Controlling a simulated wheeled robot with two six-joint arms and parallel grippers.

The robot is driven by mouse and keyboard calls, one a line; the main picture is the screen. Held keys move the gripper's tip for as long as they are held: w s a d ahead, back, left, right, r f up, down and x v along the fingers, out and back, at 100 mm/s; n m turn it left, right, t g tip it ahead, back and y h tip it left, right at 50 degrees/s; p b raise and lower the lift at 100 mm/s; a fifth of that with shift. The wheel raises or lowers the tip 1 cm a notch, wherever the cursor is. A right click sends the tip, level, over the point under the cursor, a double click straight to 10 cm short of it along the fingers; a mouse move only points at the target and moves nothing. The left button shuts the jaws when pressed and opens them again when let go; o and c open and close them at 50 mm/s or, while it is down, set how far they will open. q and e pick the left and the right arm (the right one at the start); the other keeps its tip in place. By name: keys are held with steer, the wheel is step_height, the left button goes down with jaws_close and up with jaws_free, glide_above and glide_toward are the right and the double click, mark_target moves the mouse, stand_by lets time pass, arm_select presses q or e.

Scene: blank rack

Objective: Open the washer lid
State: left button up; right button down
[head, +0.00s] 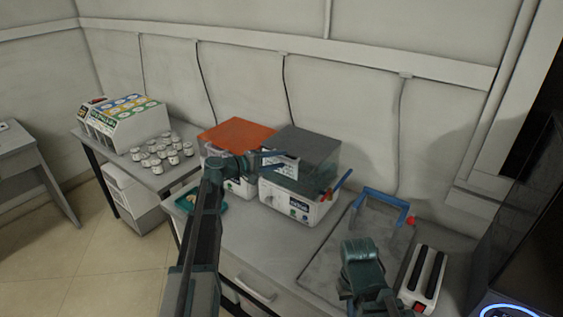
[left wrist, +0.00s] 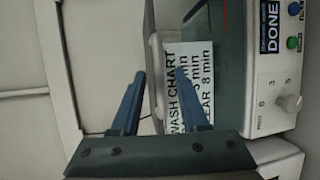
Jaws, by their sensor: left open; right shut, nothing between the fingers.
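The washer is the white box (head: 291,206) with a dark grey lid (head: 304,143), which lies closed and flat on top. In the left wrist view the washer front, turned on its side, shows a DONE display (left wrist: 269,25), a dial (left wrist: 288,103) and a white WASH CHART label (left wrist: 190,83). A pale bar (left wrist: 156,75) runs along the lid's front edge. My left gripper (head: 275,159) is open at the lid's front; its blue fingers (left wrist: 160,103) straddle the bar, apparently without gripping it. My right gripper (head: 359,259) hangs over the worktop at right, its fingertips hidden.
A similar orange-lidded box (head: 238,134) stands left of the washer. A blue tool (head: 343,180) sticks up at the washer's right. A grey tray (head: 330,250) with a blue arch (head: 382,200) and a white two-slot device (head: 425,277) lie right. Several jars (head: 158,150) stand far left.

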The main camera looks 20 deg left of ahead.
arm_select(q)
steer(key=shift+x, duration=0.8)
steer(key=shift+s, duration=0.1)
jaws_close()
stand_by(0.9)
